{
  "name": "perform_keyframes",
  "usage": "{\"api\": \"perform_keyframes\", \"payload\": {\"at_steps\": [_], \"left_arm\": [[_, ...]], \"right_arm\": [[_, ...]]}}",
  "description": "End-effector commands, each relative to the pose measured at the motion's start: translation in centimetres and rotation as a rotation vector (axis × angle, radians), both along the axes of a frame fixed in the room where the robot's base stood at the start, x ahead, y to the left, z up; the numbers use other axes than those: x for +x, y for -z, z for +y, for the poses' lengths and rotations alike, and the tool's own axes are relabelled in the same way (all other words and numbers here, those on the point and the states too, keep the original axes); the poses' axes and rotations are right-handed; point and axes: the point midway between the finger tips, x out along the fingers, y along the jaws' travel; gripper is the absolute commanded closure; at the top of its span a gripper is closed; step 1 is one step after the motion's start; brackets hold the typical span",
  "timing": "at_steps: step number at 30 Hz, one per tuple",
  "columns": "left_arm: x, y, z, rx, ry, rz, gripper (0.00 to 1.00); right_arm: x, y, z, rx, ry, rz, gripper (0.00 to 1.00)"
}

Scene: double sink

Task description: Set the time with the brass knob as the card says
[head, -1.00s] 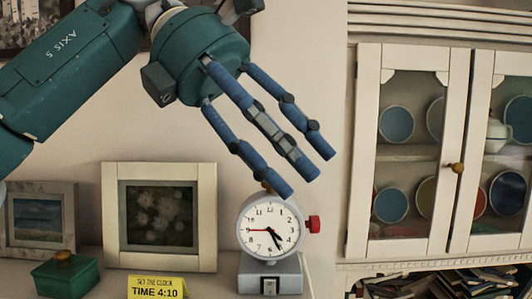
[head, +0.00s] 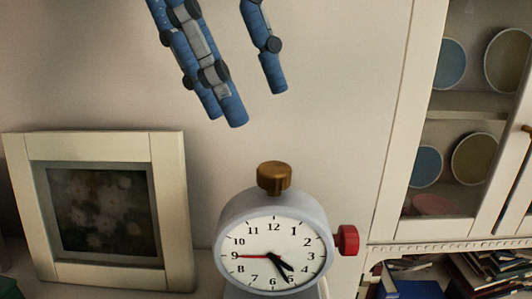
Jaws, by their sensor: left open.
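A grey clock (head: 228,213) with a white face (head: 255,243) stands at the lower middle. Its short black hand points a little past 4 and its longer black hand points near 5; a red hand points at 9. The brass knob (head: 274,177) sits upright on top of the clock. A red knob (head: 347,240) is on its right side. My left gripper (head: 256,108) is open and empty, with blue fingers pointing down above the brass knob, apart from it. The card is out of view now; earlier it read "TIME 4:10". My right gripper is not in view.
A cream picture frame (head: 168,200) stands left of the clock. A white glass-door cabinet (head: 393,130) with plates is at the right, above a shelf of books (head: 415,288). The wall behind the gripper is bare.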

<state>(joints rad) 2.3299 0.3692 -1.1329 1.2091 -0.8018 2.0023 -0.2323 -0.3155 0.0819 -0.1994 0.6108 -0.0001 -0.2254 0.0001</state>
Motion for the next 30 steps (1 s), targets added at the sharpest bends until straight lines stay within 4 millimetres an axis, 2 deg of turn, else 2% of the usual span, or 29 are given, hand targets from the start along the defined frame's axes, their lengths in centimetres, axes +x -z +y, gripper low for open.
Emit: {"api": "perform_keyframes", "payload": {"at_steps": [1,5,9,14,23,26,30], "left_arm": [[0.1,1.6,-0.4,0.005,0.003,0.003,0.55],[0.0,3.4,-1.3,0.004,-0.001,0.000,0.55],[0.0,5.3,-2.1,0.003,-0.001,0.000,0.55],[0.0,6.5,-2.7,0.001,-0.001,0.000,0.55],[0.0,6.8,-2.8,0.000,-0.002,0.001,0.55],[0.0,6.8,-2.8,0.000,-0.002,0.001,0.71],[0.0,6.8,-2.8,-0.001,-0.001,0.000,0.98]], "right_arm": [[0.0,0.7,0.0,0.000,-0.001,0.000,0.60],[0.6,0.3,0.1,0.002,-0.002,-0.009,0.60],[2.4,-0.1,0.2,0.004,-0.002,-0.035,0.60],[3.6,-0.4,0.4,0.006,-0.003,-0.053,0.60],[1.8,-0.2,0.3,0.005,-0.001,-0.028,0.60],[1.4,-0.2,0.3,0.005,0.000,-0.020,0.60],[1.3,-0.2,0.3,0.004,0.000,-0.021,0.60]]}}
